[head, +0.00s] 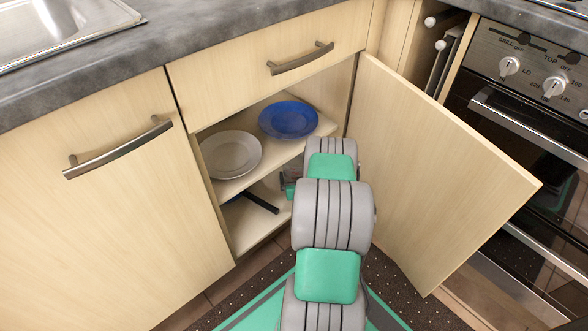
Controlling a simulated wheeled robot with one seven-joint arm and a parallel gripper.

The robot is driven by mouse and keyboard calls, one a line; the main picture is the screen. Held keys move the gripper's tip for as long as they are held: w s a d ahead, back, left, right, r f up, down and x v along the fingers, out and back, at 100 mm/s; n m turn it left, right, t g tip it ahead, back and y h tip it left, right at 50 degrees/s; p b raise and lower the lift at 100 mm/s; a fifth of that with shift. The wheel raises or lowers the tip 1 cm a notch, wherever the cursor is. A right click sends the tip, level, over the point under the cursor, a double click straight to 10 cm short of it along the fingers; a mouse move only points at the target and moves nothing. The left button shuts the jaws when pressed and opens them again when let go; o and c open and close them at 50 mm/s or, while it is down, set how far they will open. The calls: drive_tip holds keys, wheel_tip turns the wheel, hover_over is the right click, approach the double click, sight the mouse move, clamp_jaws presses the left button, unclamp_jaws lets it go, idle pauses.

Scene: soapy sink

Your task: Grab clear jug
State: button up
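My arm reaches into the open lower cupboard and hides most of what is at its far end. My gripper's fingers do not show behind the arm links, so I cannot see whether they are open or shut. A small pale, see-through patch shows just left of the arm, at the right of the cupboard. It may be part of the clear jug, but too little shows to be sure. No whole jug is visible, and I cannot tell how the gripper stands to it.
A grey-white plate (231,154) and a blue plate (289,119) lie on the upper shelf (245,182). A dark handle-like bar (261,203) shows below. The open cupboard door (425,175) stands right of my arm, before the oven (530,110). A drawer (265,60) is shut above.

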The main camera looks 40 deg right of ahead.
drive_tip(key=shift+x, duration=0.95)
drive_tip(key=shift+c, duration=0.3)
drive_tip(key=shift+r, duration=0.1)
drive_tip(key=c, duration=1.1)
